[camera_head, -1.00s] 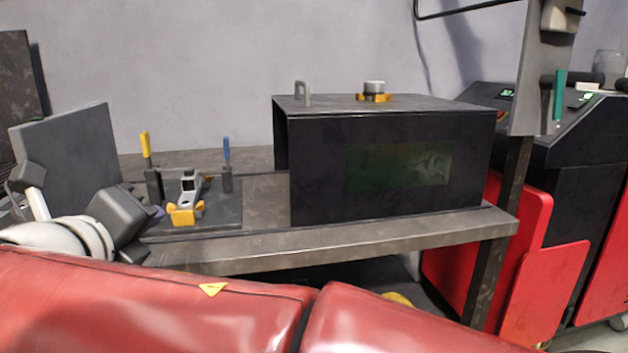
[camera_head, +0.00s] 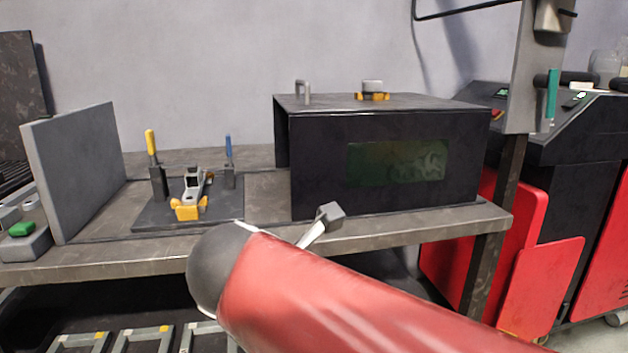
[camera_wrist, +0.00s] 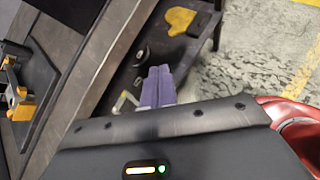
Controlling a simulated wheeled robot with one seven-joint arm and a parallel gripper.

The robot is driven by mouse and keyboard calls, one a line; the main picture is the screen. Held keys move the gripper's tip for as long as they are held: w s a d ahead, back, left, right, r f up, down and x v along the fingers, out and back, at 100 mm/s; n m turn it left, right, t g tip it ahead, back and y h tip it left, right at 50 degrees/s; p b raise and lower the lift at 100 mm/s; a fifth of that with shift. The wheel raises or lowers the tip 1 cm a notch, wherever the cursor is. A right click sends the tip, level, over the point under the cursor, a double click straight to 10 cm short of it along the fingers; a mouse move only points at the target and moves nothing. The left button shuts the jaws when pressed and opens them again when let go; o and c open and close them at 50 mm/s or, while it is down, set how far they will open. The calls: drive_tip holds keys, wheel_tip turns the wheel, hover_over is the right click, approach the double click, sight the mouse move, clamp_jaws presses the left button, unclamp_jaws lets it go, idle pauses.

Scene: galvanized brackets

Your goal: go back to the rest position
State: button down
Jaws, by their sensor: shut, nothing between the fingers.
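My gripper (camera_wrist: 158,86) shows in the wrist view as two purple-grey fingers pressed together with nothing between them. It points past the workbench edge, above a dark lower level and the floor. In the head view my red arm crosses the lower middle, in front of the workbench (camera_head: 380,234). My gripper's fingers cannot be made out there; they are hidden by the arm or out of frame.
A clamp fixture (camera_head: 190,196) with yellow grips stands on the bench, left of a black box with a window (camera_head: 310,170). A grey upright plate (camera_head: 75,165) and a green button (camera_head: 22,229) are at the left. Frames (camera_head: 140,340) lie below. A red-and-black machine (camera_head: 560,190) stands right.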

drive_tip(key=s+d+f+m+g+y, duration=0.2)
drive_tip(key=s+d+f+m, duration=0.3)
drive_tip(key=m, duration=0.9)
drive_tip(key=s+d+f+m+g+y, duration=0.2)
drive_tip(key=s+d+f+m, duration=0.4)
drive_tip(key=m, duration=0.8)
drive_tip(key=d+f, duration=0.2)
drive_tip(key=d, duration=0.2)
drive_tip(key=shift+s+d+f, duration=0.25)
drive_tip(key=shift+f, duration=0.1)
